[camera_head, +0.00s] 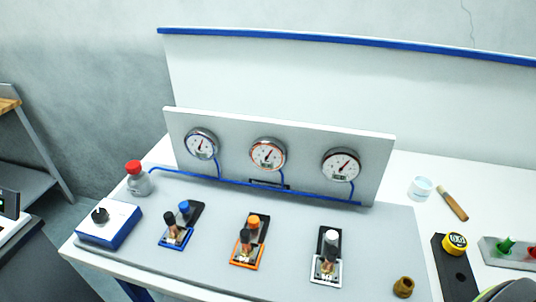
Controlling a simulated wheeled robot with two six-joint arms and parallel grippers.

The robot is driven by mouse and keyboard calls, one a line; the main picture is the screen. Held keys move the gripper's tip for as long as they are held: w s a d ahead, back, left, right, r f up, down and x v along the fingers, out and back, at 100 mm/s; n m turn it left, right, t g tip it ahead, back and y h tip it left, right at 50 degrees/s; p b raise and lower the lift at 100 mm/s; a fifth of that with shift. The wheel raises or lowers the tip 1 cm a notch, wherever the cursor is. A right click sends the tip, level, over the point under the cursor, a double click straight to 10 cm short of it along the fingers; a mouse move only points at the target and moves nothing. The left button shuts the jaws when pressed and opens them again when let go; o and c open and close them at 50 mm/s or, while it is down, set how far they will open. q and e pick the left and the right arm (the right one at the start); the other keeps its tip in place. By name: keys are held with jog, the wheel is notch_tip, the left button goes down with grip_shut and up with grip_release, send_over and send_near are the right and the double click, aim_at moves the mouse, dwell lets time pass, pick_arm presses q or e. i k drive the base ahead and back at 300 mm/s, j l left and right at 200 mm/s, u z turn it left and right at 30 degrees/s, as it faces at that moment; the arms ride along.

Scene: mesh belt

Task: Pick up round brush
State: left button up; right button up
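A short brown stick-like item (452,203) with a paler upper end lies at a slant on the white table at the right, just right of a small white tub. It may be the round brush, but it is too small to be sure. A small brown-gold round piece (403,287) with a dark top stands at the front right of the grey panel; I cannot tell what it is. No gripper shows clearly. A dark rounded shape with a green edge is cut off at the bottom right corner; no fingers show on it.
Three gauges (268,154) stand on an upright board behind blue, orange and white-framed fittings. The white tub (421,188), yellow button (455,244) and green-knobbed block (506,246) are right.

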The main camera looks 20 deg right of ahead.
aim_at(460, 212)
jog(key=z, duration=2.15)
jog(key=l+u, duration=0.15)
